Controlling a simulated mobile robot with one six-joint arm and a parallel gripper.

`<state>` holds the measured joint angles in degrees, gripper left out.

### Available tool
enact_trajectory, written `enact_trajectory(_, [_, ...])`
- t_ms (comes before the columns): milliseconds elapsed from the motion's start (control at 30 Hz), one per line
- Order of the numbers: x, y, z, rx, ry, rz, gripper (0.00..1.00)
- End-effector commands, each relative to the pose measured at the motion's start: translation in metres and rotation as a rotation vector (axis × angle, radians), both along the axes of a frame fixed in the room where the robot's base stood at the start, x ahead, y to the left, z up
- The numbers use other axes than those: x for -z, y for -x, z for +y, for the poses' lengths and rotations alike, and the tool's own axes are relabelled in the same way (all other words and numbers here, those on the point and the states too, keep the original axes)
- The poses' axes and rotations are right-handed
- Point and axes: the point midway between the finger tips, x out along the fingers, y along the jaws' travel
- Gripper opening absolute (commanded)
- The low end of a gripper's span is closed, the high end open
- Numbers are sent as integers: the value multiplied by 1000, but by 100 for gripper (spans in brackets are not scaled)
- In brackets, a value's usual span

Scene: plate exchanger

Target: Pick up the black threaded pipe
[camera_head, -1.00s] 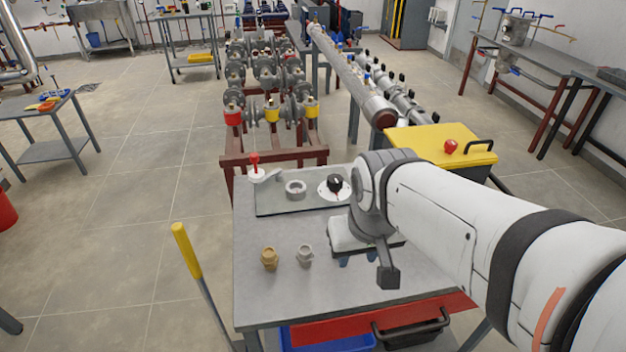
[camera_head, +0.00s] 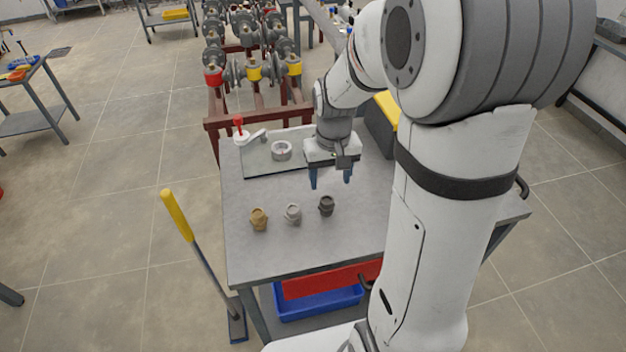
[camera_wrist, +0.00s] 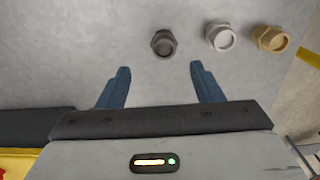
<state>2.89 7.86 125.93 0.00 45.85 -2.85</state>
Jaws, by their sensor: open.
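The black threaded pipe (camera_head: 326,205) is a short dark fitting standing on the grey table (camera_head: 250,265), at the right end of a row of three. In the wrist view the black pipe (camera_wrist: 163,44) lies ahead of the fingertips, between their lines and apart from them. My gripper (camera_head: 331,180) is open and empty, its blue fingers pointing down above the table on the far side of the black pipe. The open gripper also shows in the wrist view (camera_wrist: 160,72). Nothing hides the pipe.
A grey fitting (camera_head: 293,213) and a brass fitting (camera_head: 259,219) stand left of the black pipe. Behind are a metal plate (camera_head: 258,160) with a ring (camera_head: 281,150) and a red-handled valve (camera_head: 240,132). A yellow-handled tool (camera_head: 177,215) stands beside the table's left edge.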

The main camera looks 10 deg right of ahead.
Motion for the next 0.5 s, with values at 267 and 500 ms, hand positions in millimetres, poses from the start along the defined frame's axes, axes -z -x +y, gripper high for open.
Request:
enact_trajectory(267, [29,-2,1,-1,0,11,60])
enact_trajectory(500, [61,3,7,-1,0,11,60])
